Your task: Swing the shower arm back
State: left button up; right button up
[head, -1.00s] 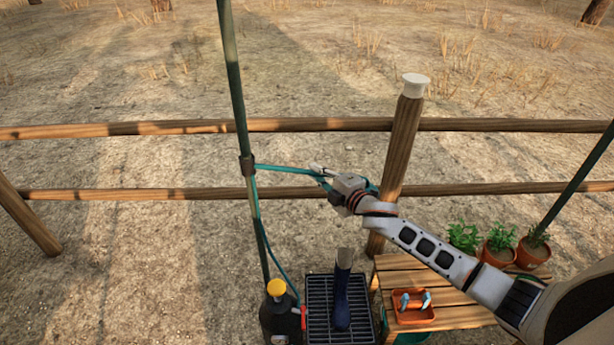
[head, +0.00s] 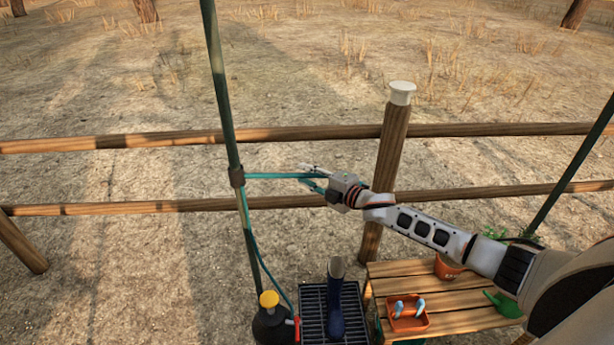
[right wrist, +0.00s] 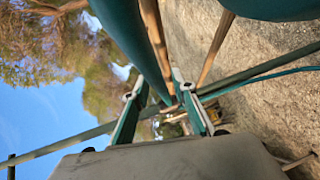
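The teal shower arm (head: 275,176) sticks out to the right, roughly level, from a dark collar (head: 237,177) on a green upright pole (head: 225,110). My right gripper (head: 312,176) is at the outer end of the shower arm, with its fingers pointing left toward the pole. In the right wrist view its two fingers (right wrist: 158,100) are spread, and a thick green tube (right wrist: 130,35) runs down between them. I cannot tell whether the fingers touch it. A rounded dark green part shows at the top right there. The arm's outer end is hidden in the head view. My left gripper is not in view.
A wooden rail fence with a white-capped post (head: 388,150) stands behind my right gripper. Below are a dark boot (head: 336,305) on a black grate, a yellow-capped bottle (head: 272,325) and a slatted wooden table (head: 465,315) with an orange tray (head: 408,314). A thin hose hangs by the pole.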

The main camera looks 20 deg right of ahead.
dwell(0.3)
jog(key=v, duration=1.2)
jog(key=shift+f, duration=0.1)
jog(key=s+a+f+m+g+h, duration=0.1)
jog(key=s+a+f+m, duration=0.3)
jog(key=s+f, duration=0.3)
jog(key=s+a+f+m+g+h, duration=0.1)
jog(key=s+a+f+m, duration=0.4)
jog(key=s, duration=0.7)
jog(key=s+a+f+m+g+h, duration=0.1)
jog(key=s+a+f+m, duration=0.4)
jog(key=s+f, duration=0.5)
jog(key=m+g, duration=0.1)
jog(key=m, duration=0.1)
jog(key=shift+s+f+m+h, duration=0.35)
jog(key=shift+m+h, duration=0.05)
jog(key=shift+a, duration=0.2)
